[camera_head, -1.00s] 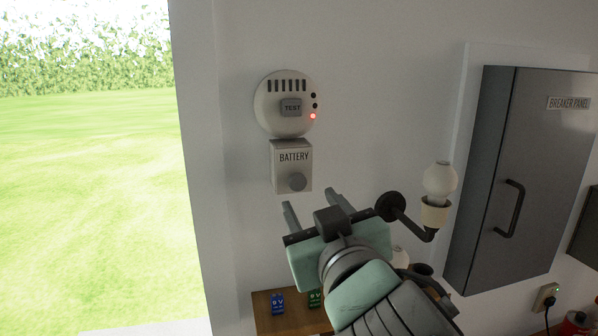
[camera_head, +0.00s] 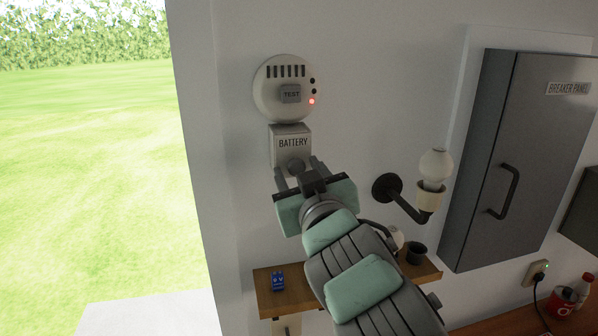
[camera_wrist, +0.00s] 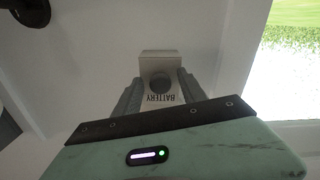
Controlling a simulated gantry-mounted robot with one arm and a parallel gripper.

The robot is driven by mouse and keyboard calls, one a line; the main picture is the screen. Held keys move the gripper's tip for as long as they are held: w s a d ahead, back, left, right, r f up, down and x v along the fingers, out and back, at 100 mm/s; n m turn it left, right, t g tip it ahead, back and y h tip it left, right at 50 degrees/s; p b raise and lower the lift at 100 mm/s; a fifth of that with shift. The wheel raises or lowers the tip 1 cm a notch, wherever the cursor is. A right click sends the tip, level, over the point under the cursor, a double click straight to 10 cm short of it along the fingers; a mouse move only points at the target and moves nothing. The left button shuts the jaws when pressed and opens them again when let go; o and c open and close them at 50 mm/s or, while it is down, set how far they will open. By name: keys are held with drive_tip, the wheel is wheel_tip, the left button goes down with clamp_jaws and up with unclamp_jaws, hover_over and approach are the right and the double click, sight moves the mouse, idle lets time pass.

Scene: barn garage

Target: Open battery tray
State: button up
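The battery tray (camera_head: 290,143) is a light grey box marked BATTERY with a round grey knob (camera_head: 296,167) low on its front. It sits on the wall just under the round white detector (camera_head: 285,88), which has a TEST button and a lit red light. My gripper (camera_head: 297,165) is open, with its fingers on either side of the knob. The wrist view shows the tray (camera_wrist: 158,58) upside down, with the knob (camera_wrist: 161,83) between the two spread fingers. I cannot tell whether the fingers touch it. The tray appears closed.
A wall lamp (camera_head: 433,178) on a black arm stands to the right, before the grey breaker panel (camera_head: 520,150). A wooden shelf (camera_head: 268,301) below bears a blue 9V battery (camera_head: 278,282). An open doorway (camera_head: 100,180) lies to the left.

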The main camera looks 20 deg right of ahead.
clamp_jaws()
idle(0.3)
idle(0.9)
